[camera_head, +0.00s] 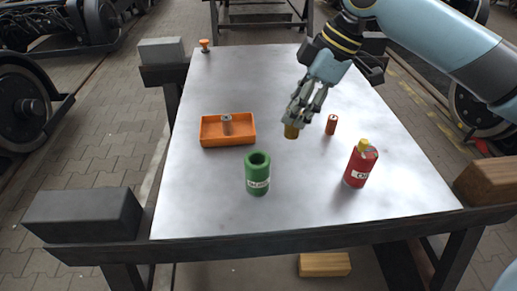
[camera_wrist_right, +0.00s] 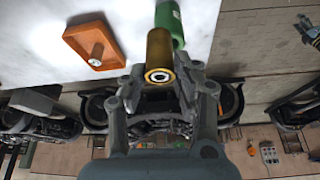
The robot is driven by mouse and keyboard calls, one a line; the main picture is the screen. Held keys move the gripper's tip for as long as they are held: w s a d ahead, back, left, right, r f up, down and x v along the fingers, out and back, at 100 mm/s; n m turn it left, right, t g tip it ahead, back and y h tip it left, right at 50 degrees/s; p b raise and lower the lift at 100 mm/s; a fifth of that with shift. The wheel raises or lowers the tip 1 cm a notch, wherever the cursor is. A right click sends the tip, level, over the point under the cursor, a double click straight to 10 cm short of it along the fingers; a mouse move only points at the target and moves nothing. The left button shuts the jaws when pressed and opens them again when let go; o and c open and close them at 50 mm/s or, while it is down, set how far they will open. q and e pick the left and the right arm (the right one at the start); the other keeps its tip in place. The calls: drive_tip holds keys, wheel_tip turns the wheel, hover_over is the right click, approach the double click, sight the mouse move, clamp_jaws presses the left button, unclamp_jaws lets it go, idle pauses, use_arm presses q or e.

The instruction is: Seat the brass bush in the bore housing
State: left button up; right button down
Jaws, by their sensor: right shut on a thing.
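The brass bush (camera_head: 291,132) is held in the fingers of my right gripper (camera_head: 299,115), above the middle of the table. In the right wrist view the bush (camera_wrist_right: 159,50) sticks out from between the fingers (camera_wrist_right: 160,83), its ringed end face towards the camera. The green cylinder with a dark round opening on top, which looks like the bore housing (camera_head: 257,180), stands upright near the table's front. The bush is apart from it, behind and to its right. In the wrist view the green housing (camera_wrist_right: 174,25) shows partly behind the bush. My left gripper is not in view.
An orange tray (camera_head: 242,141) with a small metal-topped part stands left of the bush. A copper-coloured cylinder (camera_head: 332,125) and a red bottle (camera_head: 357,170) stand to the right. An orange knob (camera_head: 205,46) is at the back left. The table's left front is clear.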

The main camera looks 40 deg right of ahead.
drive_tip(key=shift+w+a+f, duration=0.45)
drive_tip(key=shift+a+f, duration=0.65)
drive_tip(key=shift+f, duration=0.3)
drive_tip(key=shift+w+a+f, duration=0.5)
drive_tip(key=shift+a+f, duration=0.6)
drive_tip(key=shift+f, duration=0.25)
drive_tip(key=shift+w+a+f, duration=0.45)
drive_tip(key=shift+a+f, duration=0.65)
drive_tip(key=shift+f, duration=0.3)
drive_tip(key=c, duration=1)
unclamp_jaws()
drive_tip(key=shift+f, duration=0.1)
drive_tip(key=v, duration=1.2)
drive_tip(key=shift+p, duration=0.3)
